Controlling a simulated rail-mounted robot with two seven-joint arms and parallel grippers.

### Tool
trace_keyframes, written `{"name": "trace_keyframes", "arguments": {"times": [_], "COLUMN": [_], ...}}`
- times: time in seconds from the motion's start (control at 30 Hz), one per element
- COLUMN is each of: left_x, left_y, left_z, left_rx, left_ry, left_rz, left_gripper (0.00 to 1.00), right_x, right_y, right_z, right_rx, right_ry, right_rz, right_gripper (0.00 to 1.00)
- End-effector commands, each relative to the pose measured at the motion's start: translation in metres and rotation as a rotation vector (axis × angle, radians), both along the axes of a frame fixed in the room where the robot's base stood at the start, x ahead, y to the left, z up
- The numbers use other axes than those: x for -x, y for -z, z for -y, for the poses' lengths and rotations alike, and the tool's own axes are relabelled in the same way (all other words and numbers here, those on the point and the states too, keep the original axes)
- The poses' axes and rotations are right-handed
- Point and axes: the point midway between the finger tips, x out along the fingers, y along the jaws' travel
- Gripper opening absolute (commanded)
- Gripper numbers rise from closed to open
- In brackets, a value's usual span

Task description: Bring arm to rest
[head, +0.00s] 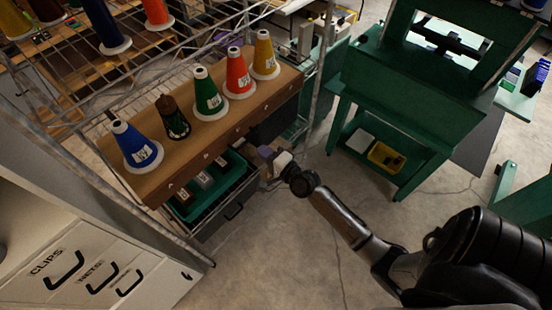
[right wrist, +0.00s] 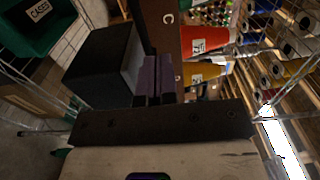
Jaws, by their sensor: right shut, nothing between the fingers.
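My right arm comes in from the lower right in the head view and reaches to the wire rack. My right gripper (head: 264,153) is beside the right end of the wooden thread shelf (head: 222,127), just below its front edge. In the right wrist view the two fingers (right wrist: 155,78) are together and hold nothing. A black box (right wrist: 106,66) is close to the left of the fingers, and the shelf's brown edge is just beyond them. I cannot tell whether they touch either one. My left gripper is in neither view.
Thread cones in blue (head: 136,149), brown, green (head: 207,95), red (head: 238,78) and yellow (head: 264,57) stand on the shelf. A green bin (head: 238,188) sits below. A green bench (head: 385,85) is right; labelled drawers (head: 75,262) are lower left. Floor between is clear.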

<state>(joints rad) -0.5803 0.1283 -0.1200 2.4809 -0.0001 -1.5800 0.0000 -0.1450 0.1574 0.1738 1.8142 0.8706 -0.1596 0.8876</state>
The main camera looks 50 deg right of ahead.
Motion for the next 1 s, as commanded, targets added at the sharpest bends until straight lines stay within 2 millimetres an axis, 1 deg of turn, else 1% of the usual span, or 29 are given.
{"name": "trace_keyframes", "arguments": {"times": [0.03,0.1,0.3,0.47,0.73,0.8,0.87,0.97,1.0], "left_x": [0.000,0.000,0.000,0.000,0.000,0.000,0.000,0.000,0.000], "left_y": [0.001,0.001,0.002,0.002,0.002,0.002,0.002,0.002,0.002], "left_z": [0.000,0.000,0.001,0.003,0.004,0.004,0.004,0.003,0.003], "left_rx": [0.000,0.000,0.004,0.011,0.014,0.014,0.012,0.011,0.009], "left_ry": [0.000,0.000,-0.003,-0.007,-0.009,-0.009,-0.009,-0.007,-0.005], "left_rz": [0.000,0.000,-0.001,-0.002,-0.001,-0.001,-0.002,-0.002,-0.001], "left_gripper": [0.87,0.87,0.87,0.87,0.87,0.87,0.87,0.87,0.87], "right_x": [0.010,0.019,0.037,0.043,0.043,0.043,0.043,0.047,0.051], "right_y": [0.001,0.000,0.000,0.000,-0.001,0.001,0.009,0.032,0.040], "right_z": [0.000,0.000,-0.001,-0.001,-0.001,-0.002,-0.009,-0.024,-0.030], "right_rx": [0.001,0.001,0.001,0.000,0.019,0.071,0.144,0.333,0.430], "right_ry": [0.000,0.001,0.001,0.001,0.000,-0.008,-0.051,-0.174,-0.235], "right_rz": [-0.002,-0.001,0.001,0.001,0.000,-0.010,-0.059,-0.187,-0.243], "right_gripper": [0.00,0.00,0.00,0.00,0.00,0.00,0.00,0.00,0.00]}}
